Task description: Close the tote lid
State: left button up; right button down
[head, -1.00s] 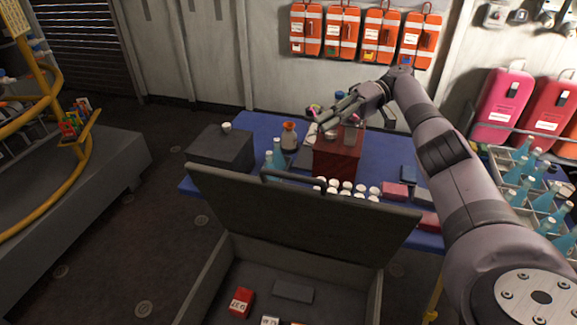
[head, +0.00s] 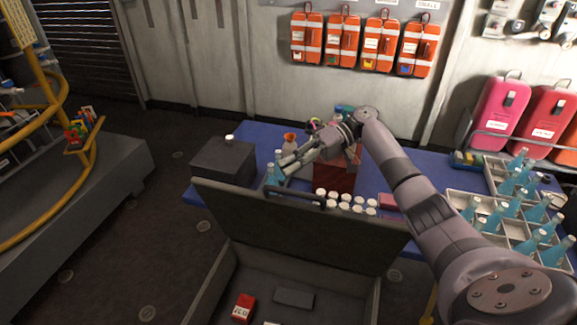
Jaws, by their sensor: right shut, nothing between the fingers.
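The grey tote (head: 228,288) stands at the bottom centre of the head view. Its lid (head: 300,228) is open and stands up, leaning back toward the blue table, with a dark handle (head: 296,193) along its top edge. My right gripper (head: 277,171) reaches in from the right above and behind the lid's top edge. My left gripper is not in view.
In the tote lie a red box (head: 243,307) and a dark flat block (head: 293,297). A bottle crate (head: 463,196) stands at right.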

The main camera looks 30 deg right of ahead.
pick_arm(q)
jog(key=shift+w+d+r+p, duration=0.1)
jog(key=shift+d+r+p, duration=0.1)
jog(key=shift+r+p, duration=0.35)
pick_arm(e)
jog(key=shift+s+a+f, duration=0.5)
jog(key=shift+s+a, duration=0.2)
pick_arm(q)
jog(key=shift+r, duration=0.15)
